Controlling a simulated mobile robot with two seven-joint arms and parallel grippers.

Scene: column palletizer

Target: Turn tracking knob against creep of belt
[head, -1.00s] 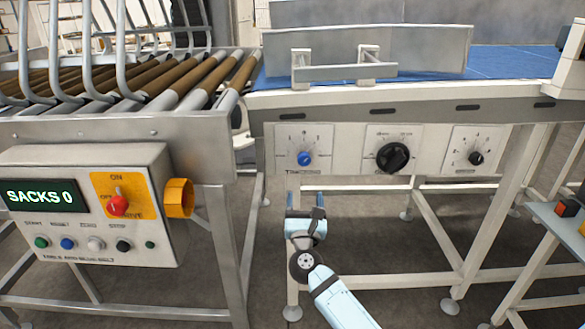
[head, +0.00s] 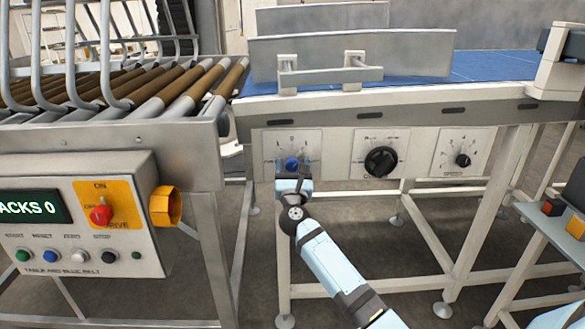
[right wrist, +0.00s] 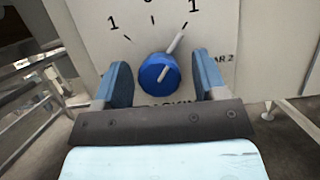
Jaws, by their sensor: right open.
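The blue tracking knob (head: 292,164) sits on a white dial plate (head: 311,143) under the blue belt (head: 495,65). In the right wrist view the knob (right wrist: 159,73) has a white pointer line slanting up and right, towards the right-hand 1. My right gripper (head: 293,168) is open at the plate. Its two blue fingers (right wrist: 164,82) stand to the left and right of the knob, with a gap on each side. The knob's label is partly hidden behind the gripper. My left gripper is not in view.
A black knob (head: 381,161) and a smaller black knob (head: 463,160) are on plates to the right. A control box (head: 75,180) with a red switch (head: 101,215) stands at left beside rollers (head: 190,90). White frame legs stand below the belt.

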